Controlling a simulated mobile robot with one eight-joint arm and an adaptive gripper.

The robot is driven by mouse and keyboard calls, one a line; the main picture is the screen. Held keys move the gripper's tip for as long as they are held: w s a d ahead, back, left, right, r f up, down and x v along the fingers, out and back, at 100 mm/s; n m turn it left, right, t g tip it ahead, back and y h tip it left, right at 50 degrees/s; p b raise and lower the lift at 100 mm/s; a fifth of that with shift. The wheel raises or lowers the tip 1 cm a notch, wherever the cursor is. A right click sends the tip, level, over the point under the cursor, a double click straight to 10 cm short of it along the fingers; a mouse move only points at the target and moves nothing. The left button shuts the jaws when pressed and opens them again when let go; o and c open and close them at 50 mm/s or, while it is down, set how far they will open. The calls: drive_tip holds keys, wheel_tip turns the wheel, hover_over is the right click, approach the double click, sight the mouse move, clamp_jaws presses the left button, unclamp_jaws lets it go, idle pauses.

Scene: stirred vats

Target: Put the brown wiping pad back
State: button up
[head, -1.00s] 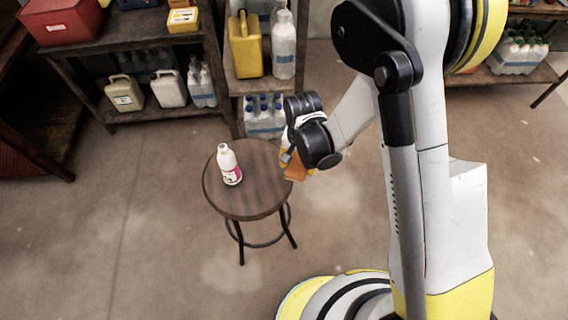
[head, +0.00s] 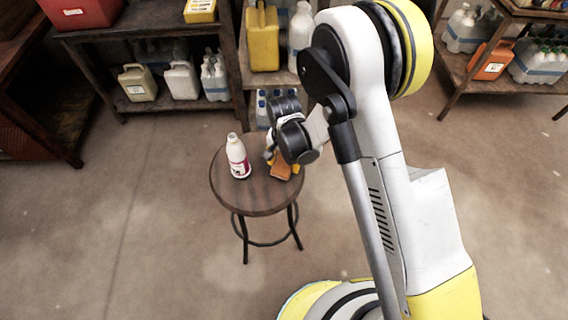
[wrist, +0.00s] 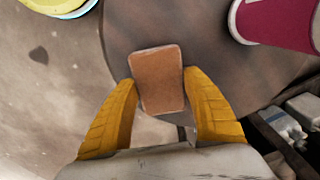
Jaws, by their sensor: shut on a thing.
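The brown wiping pad (wrist: 158,78) is held between the two yellow fingers of my gripper (wrist: 160,95) in the wrist view. In the head view the pad (head: 281,171) shows just below my gripper (head: 275,162), over the right part of the round wooden stool (head: 250,198). The stool top (wrist: 125,30) lies behind the pad in the wrist view. I cannot tell whether the pad touches the stool top. A white bottle with a dark pink label (head: 238,158) stands upright on the stool, left of my gripper.
The bottle's dark pink part (wrist: 275,18) is at the upper right of the wrist view. Shelves with jugs and bottles (head: 170,75) stand behind the stool. A yellow jug (head: 263,40) is on the middle shelf. The stool's front is clear.

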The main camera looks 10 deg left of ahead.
drive_tip(key=shift+f, duration=0.2)
drive_tip(key=o, duration=1.1)
drive_tip(key=shift+r, duration=0.15)
